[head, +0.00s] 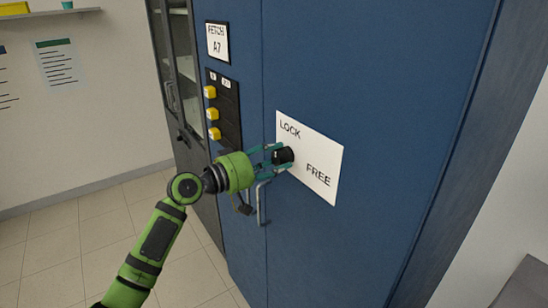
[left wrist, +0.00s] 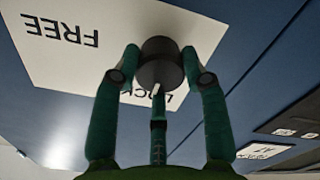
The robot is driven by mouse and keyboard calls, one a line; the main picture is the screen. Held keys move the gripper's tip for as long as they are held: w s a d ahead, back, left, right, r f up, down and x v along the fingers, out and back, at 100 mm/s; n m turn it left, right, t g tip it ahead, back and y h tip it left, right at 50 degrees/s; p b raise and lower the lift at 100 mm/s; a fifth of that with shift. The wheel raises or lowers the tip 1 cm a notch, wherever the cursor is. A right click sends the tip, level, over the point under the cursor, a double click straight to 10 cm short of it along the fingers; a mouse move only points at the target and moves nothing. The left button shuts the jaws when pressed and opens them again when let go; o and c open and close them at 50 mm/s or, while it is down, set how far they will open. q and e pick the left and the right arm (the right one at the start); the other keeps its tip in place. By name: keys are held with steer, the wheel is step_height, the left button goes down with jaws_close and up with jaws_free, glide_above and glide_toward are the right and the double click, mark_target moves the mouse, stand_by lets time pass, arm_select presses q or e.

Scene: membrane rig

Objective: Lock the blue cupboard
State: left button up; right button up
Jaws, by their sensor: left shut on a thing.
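The blue cupboard (head: 350,65) stands upright with its doors closed. A white plate (head: 322,158) on its door reads LOCK at the upper left and FREE at the lower right. A black round knob (head: 284,156) sits on this plate and also shows in the left wrist view (left wrist: 160,66). My left gripper (head: 277,156) is shut on the knob, with teal fingers on both sides of it. A small white mark shows at the knob's lower edge in the left wrist view, on the side of the word LOCK, partly hidden. My right gripper is out of view.
A metal door handle (head: 262,204) is just below my left gripper. A dark panel (head: 225,108) with yellow buttons and a FETCH A7 sign (head: 217,42) are to the left. A grey glazed cabinet (head: 180,80) stands beside the cupboard. The tiled floor (head: 85,245) at left is clear.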

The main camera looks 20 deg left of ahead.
arm_select(q)
steer(key=shift+r, duration=0.15)
stand_by(0.4)
steer(key=o, duration=1.1)
steer(key=shift+o, duration=0.2)
steer(key=shift+w, duration=0.1)
steer(key=v, duration=1.2)
